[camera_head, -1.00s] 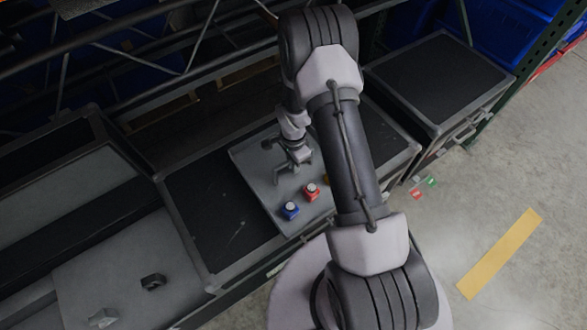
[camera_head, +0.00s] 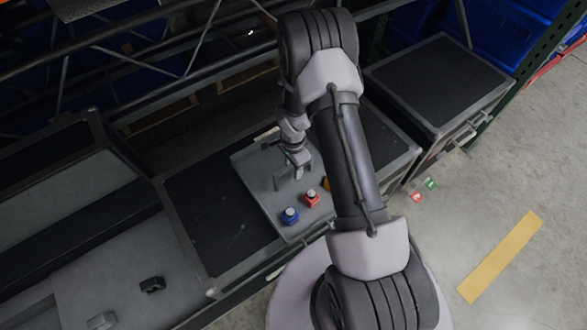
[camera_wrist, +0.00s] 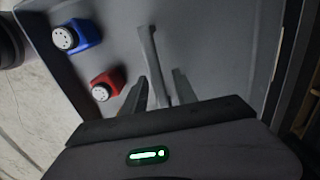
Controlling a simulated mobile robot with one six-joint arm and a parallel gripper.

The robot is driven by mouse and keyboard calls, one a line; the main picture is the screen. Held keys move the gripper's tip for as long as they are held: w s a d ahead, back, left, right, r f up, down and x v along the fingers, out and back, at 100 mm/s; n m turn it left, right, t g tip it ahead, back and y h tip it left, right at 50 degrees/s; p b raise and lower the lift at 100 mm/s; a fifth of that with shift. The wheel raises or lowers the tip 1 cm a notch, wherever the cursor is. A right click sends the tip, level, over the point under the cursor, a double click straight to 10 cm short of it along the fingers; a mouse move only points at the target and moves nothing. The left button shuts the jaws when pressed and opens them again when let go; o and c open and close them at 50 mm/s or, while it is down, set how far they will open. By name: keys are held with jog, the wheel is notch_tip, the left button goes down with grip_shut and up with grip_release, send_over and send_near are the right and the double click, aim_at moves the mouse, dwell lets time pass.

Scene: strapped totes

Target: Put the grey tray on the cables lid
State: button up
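The grey tray (camera_head: 256,188) lies on the dark-topped middle case. It carries a blue item (camera_head: 290,216) and a red item (camera_head: 311,198); a yellow item (camera_head: 327,184) is partly hidden behind my arm. My gripper (camera_head: 293,174) is low over the tray's far half. In the wrist view its two fingers (camera_wrist: 160,92) stand apart, with the tray's raised grey bar (camera_wrist: 152,58) showing between them. I see gaps beside the bar and cannot tell any contact. No readable label shows which lid is the cables lid.
A dark-lidded case (camera_head: 440,80) stands at the right, its top clear, with small red and green tags (camera_head: 424,190) near its base. The middle case's top (camera_head: 205,215) is bare left of the tray. A grey surface (camera_head: 120,285) at lower left holds small parts. Shelf beams run behind.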

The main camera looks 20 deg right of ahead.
notch_tip(320, 180, up, 10)
jog(key=p, duration=0.3)
jog(key=shift+r, duration=0.25)
jog(key=shift+f, duration=0.1)
